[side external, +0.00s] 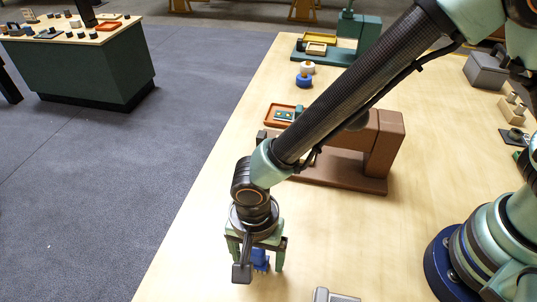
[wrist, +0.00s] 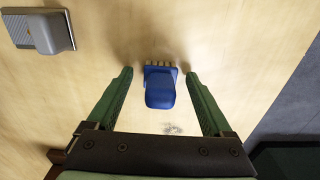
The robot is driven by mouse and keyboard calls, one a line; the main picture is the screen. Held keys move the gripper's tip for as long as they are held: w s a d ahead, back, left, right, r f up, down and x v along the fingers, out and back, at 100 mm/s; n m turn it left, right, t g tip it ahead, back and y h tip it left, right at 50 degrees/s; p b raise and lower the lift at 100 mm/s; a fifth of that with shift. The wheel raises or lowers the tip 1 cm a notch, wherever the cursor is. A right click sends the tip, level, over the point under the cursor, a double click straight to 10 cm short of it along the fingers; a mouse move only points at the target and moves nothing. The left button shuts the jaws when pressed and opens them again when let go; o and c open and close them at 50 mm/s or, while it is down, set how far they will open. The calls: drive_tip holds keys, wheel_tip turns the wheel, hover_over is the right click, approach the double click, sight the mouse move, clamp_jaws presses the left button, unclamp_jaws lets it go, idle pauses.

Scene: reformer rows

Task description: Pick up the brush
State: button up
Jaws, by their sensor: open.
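The brush is a small blue piece with pale bristles along one edge. In the wrist view the brush (wrist: 160,88) lies on the light wooden table, between and a little beyond the tips of my green fingers. My gripper (wrist: 157,75) is open, with one finger on each side of the brush and a gap on both sides. In the side external view my gripper (side external: 256,268) points down near the table's left edge. The brush (side external: 261,260) shows there as a blue patch between the fingers, partly hidden by the gripper.
A brown machine (side external: 375,150) stands behind my gripper, under my arm. A grey block on a plate (wrist: 45,33) lies at the upper left of the wrist view. An orange tray (side external: 276,115) and a blue-white item (side external: 304,80) are farther back. The table's edge is near the brush.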

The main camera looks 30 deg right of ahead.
drive_tip(key=shift+c, duration=0.3)
clamp_jaws()
